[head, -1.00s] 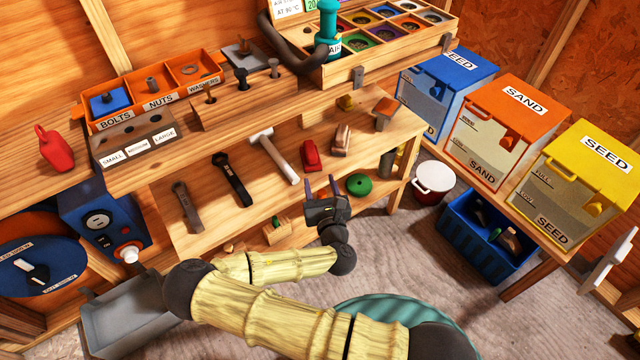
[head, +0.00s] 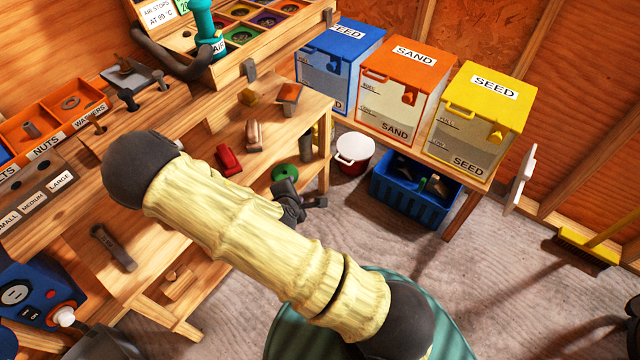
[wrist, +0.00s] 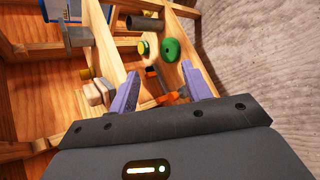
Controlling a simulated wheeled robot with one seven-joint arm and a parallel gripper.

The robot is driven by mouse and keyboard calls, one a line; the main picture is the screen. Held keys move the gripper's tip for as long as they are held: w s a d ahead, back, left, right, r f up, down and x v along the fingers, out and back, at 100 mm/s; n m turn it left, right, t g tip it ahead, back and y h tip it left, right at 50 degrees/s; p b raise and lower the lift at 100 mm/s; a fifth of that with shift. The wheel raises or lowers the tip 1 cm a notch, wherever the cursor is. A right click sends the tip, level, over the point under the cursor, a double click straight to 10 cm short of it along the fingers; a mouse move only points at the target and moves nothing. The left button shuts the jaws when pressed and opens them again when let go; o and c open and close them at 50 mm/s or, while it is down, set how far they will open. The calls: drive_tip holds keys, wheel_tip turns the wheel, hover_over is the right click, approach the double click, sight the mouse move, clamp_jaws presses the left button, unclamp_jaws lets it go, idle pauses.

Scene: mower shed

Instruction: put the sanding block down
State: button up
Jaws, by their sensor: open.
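My gripper (head: 311,203) is beside the front of the bench's lower shelf, just below the green disc (head: 285,174) in the head view. In the wrist view its two purple fingers (wrist: 166,92) are apart, with nothing held between them.
A white-and-red pot (head: 354,153) and a blue crate (head: 417,189) stand right of the bench. Blue, orange and yellow bins (head: 479,112) line the stand above. The floor (head: 530,290) at right front is mostly clear. My arm hides the bench's middle.

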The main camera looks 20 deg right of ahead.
drive_tip(key=s+d+r+m+g+y, duration=0.1)
drive_tip(key=s+r+m+g+y, duration=0.1)
drive_tip(key=s+r+m, duration=0.4)
drive_tip(key=s+d+r+m+g+y, duration=0.1)
drive_tip(key=s+r+m+g+y, duration=0.1)
drive_tip(key=s+r+m+g, duration=0.2)
drive_tip(key=s+r+m, duration=0.3)
drive_tip(key=r+m, duration=0.5)
drive_tip(key=shift+s+d+r+g+y, duration=0.15)
drive_tip(key=shift+d+r+g+y, duration=0.15)
drive_tip(key=shift+d+r+g, duration=0.1)
idle(0.4)
drive_tip(key=w+p+v, duration=0.3)
drive_tip(key=p+v, duration=1.2)
drive_tip(key=w+r+p+v, duration=0.1)
drive_tip(key=w+p+v, duration=0.2)
drive_tip(key=p+v, duration=1.2)
drive_tip(key=shift+w+r+p, duration=0.25)
drive_tip(key=shift+w+p, duration=0.1)
drive_tip(key=shift+p, duration=0.05)
